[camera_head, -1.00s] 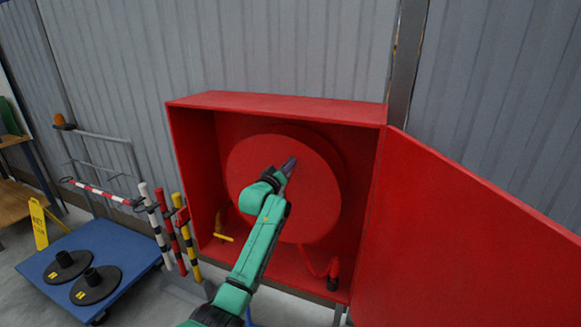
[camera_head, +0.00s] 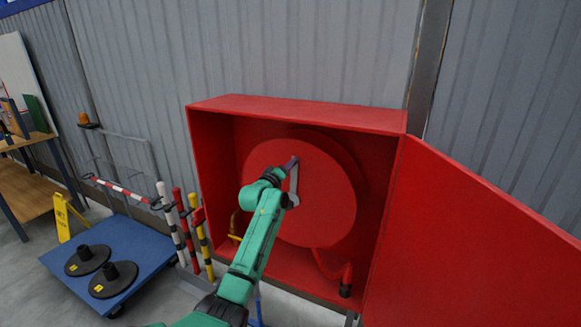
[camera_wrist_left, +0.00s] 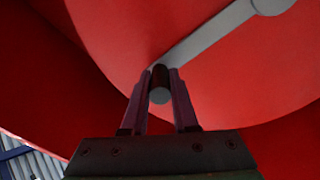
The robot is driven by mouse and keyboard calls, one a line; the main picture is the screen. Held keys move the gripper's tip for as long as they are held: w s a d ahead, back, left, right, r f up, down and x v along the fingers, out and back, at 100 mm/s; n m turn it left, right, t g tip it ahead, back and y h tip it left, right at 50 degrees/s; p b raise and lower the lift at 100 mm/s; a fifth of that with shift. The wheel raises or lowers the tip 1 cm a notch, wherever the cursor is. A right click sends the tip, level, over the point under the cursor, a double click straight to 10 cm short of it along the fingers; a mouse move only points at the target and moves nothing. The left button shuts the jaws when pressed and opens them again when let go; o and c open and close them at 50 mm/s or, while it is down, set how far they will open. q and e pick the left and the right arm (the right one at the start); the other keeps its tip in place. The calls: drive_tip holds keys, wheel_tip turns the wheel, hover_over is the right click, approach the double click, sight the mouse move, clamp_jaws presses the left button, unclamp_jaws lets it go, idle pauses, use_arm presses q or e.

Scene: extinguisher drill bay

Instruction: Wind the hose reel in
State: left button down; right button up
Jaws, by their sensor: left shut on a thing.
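The red hose reel (camera_head: 325,200) is a large disc inside the open red cabinet (camera_head: 300,112). A grey crank arm (camera_head: 293,180) runs across the reel's face; it also shows in the left wrist view (camera_wrist_left: 208,33). At its outer end a dark knob with a grey end face (camera_wrist_left: 159,88) sits between the fingers. My left gripper (camera_head: 291,162) is shut on this crank knob, at the upper left part of the reel's face. The red hose (camera_head: 327,267) hangs from the reel's lower right to a dark nozzle (camera_head: 346,283) near the cabinet floor. My right gripper is not in view.
The open cabinet door (camera_head: 470,240) fills the right side. Left of the cabinet stand striped posts (camera_head: 188,232). A blue trolley (camera_head: 75,283) with black bases (camera_head: 113,279) and a yellow sign (camera_head: 62,217) stand further left. A yellow valve handle (camera_head: 236,224) shows inside the cabinet.

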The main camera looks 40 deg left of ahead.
use_arm(q)
drive_tip(key=c, duration=0.7)
unclamp_jaws()
drive_tip(key=shift+f, duration=0.1)
drive_tip(key=shift+s+d, duration=0.2)
drive_tip(key=shift+s, duration=0.1)
drive_tip(key=b+v, duration=0.4)
drive_tip(key=v, duration=1)
